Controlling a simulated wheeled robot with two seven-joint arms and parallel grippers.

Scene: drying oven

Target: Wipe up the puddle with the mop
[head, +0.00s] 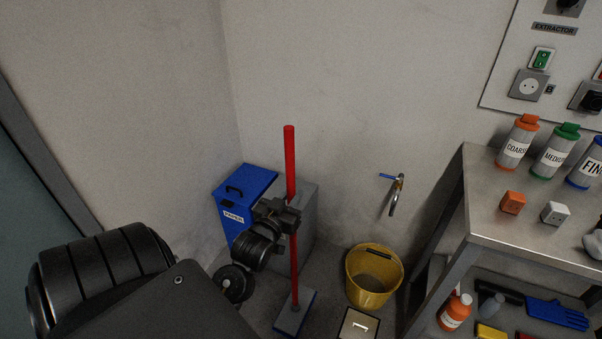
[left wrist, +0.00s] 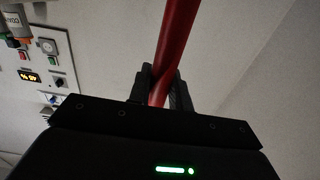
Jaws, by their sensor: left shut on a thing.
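The mop (head: 291,163) has a red upright handle and a flat grey-blue head (head: 295,314) at floor level, in the head view. My left gripper (head: 289,216) is shut on the handle about midway up. In the left wrist view the red handle (left wrist: 176,45) runs between the fingers of the gripper (left wrist: 161,88). I cannot tell whether the mop head touches the floor. No puddle can be made out in either view. My right gripper is in neither view.
A blue paper bin (head: 240,196) and a grey box (head: 312,235) stand in the corner behind the mop. A yellow bucket (head: 373,278) sits under a wall tap (head: 396,192). A metal bench (head: 478,225) with bottles stands at the right.

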